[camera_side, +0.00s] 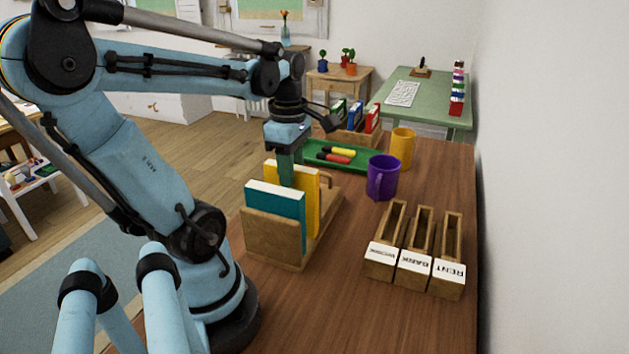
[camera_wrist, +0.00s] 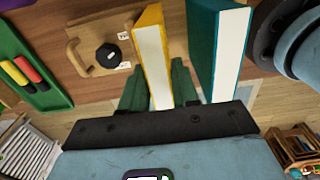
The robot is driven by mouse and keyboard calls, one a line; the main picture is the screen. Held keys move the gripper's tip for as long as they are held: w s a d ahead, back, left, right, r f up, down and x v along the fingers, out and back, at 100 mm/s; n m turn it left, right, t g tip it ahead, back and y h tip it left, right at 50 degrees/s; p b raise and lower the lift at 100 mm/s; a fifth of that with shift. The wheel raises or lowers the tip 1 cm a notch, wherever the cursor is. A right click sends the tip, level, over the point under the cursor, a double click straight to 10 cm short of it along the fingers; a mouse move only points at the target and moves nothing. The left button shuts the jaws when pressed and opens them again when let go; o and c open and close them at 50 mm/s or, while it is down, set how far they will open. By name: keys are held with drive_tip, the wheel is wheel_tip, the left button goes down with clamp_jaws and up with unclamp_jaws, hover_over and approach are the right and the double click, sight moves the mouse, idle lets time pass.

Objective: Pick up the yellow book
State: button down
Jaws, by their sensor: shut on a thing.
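The yellow book (camera_side: 304,197) stands upright in a wooden book holder (camera_side: 271,237), behind a teal book (camera_side: 276,214) in the side view. My gripper (camera_side: 290,168) points down over the holder, its fingers at the yellow book's upper edge. In the wrist view the yellow book (camera_wrist: 152,50) lies between the two green fingers of my gripper (camera_wrist: 160,88), which are shut on it. The teal book (camera_wrist: 218,45) stands to its right, apart from it by a narrow gap. The lower part of the yellow book is hidden in the side view.
A purple mug (camera_side: 382,178) and an orange mug (camera_side: 402,148) stand right of the holder. A green tray (camera_side: 349,166) with markers lies behind. Labelled wooden boxes (camera_side: 414,262) sit front right. Another row of books (camera_side: 356,116) stands at the back. Bare tabletop lies between holder and boxes.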

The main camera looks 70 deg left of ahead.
drive_tip(key=shift+r, duration=0.1)
wheel_tip(320, 180, up, 17)
drive_tip(key=shift+s+d+f, duration=0.1)
drive_tip(key=shift+f, duration=2.65)
drive_tip(key=shift+s+d+f, duration=0.1)
drive_tip(key=shift+s+f, duration=0.05)
drive_tip(key=shift+f, duration=2.55)
drive_tip(key=shift+s+d+f, duration=0.1)
drive_tip(key=shift+f, duration=3)
drive_tip(key=c, duration=0.8)
unclamp_jaws()
